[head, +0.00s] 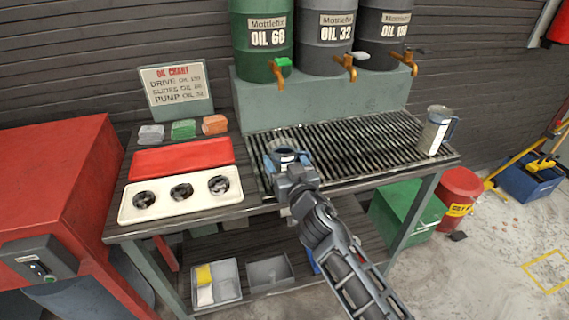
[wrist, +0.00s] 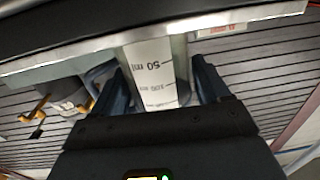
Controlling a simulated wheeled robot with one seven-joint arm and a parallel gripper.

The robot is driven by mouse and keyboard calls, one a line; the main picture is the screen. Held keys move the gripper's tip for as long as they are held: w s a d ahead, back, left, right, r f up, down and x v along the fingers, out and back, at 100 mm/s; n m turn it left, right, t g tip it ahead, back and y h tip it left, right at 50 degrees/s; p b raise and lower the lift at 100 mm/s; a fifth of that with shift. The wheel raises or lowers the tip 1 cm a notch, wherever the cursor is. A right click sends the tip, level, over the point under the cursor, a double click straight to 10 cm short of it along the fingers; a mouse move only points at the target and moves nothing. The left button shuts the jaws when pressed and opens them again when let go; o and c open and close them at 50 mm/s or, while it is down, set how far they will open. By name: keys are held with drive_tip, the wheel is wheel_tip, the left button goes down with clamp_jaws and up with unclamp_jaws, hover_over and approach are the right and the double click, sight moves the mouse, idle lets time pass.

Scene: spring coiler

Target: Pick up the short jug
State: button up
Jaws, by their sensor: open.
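My gripper (head: 287,158) is open, with one blue finger on each side of the jug. In the wrist view the fingers of my gripper (wrist: 164,82) stand beside it; whether they touch it I cannot tell.
A taller jug (head: 436,130) with a handle stands at the rack's (head: 365,143) right end. Oil drums with taps (head: 325,38) stand behind the rack. A cream tray with three round holes (head: 180,197) and a red mat (head: 182,158) lie to the left. The rack's middle is clear.

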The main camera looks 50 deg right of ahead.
drive_tip(key=shift+x, duration=1)
drive_tip(key=c, duration=0.8)
drive_tip(key=shift+r, duration=0.1)
